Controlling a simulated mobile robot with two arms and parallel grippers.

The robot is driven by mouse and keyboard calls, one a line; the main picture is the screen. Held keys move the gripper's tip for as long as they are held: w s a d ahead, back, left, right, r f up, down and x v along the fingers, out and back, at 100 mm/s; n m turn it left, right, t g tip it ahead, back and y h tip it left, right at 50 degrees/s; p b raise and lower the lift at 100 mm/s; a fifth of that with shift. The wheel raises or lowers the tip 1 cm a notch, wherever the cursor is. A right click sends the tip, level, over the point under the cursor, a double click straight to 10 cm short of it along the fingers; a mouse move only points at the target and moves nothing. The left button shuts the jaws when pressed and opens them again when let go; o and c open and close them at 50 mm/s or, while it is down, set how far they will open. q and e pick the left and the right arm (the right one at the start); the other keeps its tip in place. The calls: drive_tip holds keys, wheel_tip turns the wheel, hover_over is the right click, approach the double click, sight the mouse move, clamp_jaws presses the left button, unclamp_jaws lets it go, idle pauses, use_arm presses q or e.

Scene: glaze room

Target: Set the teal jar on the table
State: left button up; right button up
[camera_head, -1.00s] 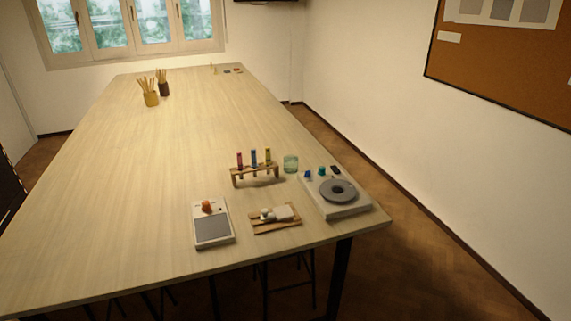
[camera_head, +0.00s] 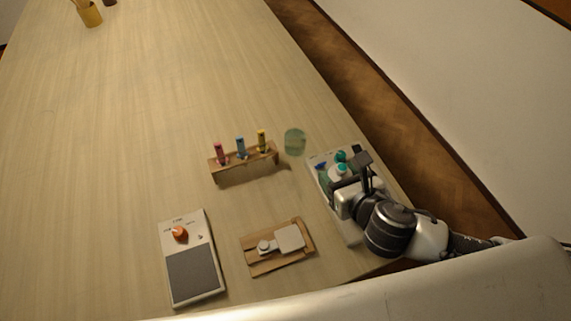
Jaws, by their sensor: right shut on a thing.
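My right gripper (camera_head: 346,178) reaches in from the right and is shut on the teal jar (camera_head: 338,171). The jar has a pale top with a teal cap; my fingers hide much of its body. In the picture it lies over the white device (camera_head: 350,232) at the table's right edge; I cannot tell how high it is held. The wooden table (camera_head: 120,130) has bare surface to the left. My left gripper is not in view.
A rack (camera_head: 248,164) with pink, blue and yellow tubes stands left of a green glass (camera_head: 294,141). In front are a wooden tray (camera_head: 262,268) with white items and a white-grey device (camera_head: 195,275) with an orange lump. A teal knob (camera_head: 341,156) shows behind the jar.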

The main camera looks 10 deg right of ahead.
sight(294, 189)
drive_tip(key=w+a+f, duration=0.2)
drive_tip(key=w+a+f+p, duration=0.1)
drive_tip(key=w+a, duration=0.1)
drive_tip(key=a, duration=0.1)
drive_tip(key=w+a+f, duration=0.2)
drive_tip(key=shift+w+a+f, duration=0.15)
drive_tip(key=shift+f, duration=0.2)
drive_tip(key=shift+w+a+f+p, duration=0.3)
drive_tip(key=shift+a+f, duration=0.05)
drive_tip(key=shift+f, duration=0.05)
wheel_tip(294, 189, down, 3)
drive_tip(key=shift+s+d+f, duration=0.1)
drive_tip(key=shift+f, duration=0.35)
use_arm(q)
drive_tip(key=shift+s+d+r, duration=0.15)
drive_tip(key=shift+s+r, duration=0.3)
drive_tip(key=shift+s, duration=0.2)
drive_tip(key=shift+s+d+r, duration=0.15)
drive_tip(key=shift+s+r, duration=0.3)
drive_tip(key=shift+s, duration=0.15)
use_arm(e)
drive_tip(key=shift+f, duration=0.1)
drive_tip(key=o, duration=0.9)
